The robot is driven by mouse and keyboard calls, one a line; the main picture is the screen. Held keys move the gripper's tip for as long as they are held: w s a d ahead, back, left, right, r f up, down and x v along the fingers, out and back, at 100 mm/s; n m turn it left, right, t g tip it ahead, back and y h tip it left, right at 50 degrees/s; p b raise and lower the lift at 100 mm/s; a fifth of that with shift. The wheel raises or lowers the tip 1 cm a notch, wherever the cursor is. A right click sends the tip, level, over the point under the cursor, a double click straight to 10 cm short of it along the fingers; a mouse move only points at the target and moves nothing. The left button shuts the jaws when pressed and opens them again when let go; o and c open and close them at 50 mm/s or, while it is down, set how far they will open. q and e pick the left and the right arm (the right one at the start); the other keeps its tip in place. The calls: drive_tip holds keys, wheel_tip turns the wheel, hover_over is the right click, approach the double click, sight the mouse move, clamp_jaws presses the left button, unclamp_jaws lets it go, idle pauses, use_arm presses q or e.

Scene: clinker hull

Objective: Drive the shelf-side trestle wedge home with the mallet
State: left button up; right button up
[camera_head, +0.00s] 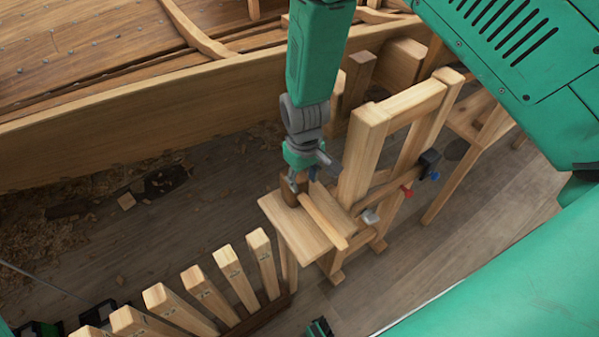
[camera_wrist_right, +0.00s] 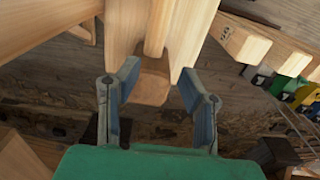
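My right gripper (camera_head: 300,183) reaches down from the top over a small wooden stand (camera_head: 284,222). Its two fingers stand apart in the wrist view (camera_wrist_right: 155,92), with the brown block of what looks like the mallet head (camera_wrist_right: 150,88) showing between and beyond them; I cannot tell whether they touch it. A pale stick, apparently the mallet handle (camera_head: 325,215), slants across the stand top; it also shows in the wrist view (camera_wrist_right: 160,25). A wooden trestle frame (camera_head: 365,150) stands right of the stand. I cannot single out the shelf-side wedge. My left gripper does not show clearly.
The planked hull (camera_head: 130,110) fills the upper left. A row of upright wooden pieces (camera_head: 235,275) stands at the lower left. Small red (camera_head: 407,191) and black (camera_head: 429,160) fittings sit on the trestle. Shavings (camera_head: 45,225) litter the floor.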

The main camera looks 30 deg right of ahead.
sight(305, 198)
drive_tip(key=f+b, duration=0.2)
drive_tip(key=d+f+b, duration=0.1)
drive_tip(key=f+b, duration=0.1)
drive_tip(key=d+f+b, duration=0.1)
drive_tip(key=f+b, duration=0.1)
drive_tip(key=f, duration=0.1)
drive_tip(key=shift+a+f+b, duration=0.35)
drive_tip(key=shift+a+f, duration=0.25)
drive_tip(key=shift+a, duration=0.05)
drive_tip(key=shift+a+f, duration=0.3)
drive_tip(key=shift+a, duration=0.05)
drive_tip(key=shift+d+f, duration=0.1)
drive_tip(key=shift+d, duration=0.7)
clamp_jaws()
drive_tip(key=shift+a, duration=0.65)
drive_tip(key=shift+d+r, duration=0.25)
drive_tip(key=shift+d, duration=0.1)
drive_tip(key=shift+d+r+p, duration=0.15)
drive_tip(key=shift+r+p, duration=0.05)
drive_tip(key=shift+p, duration=0.1)
drive_tip(key=shift+r, duration=0.2)
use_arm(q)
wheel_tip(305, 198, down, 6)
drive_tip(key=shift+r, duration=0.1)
use_arm(e)
drive_tip(key=shift+a, duration=0.4)
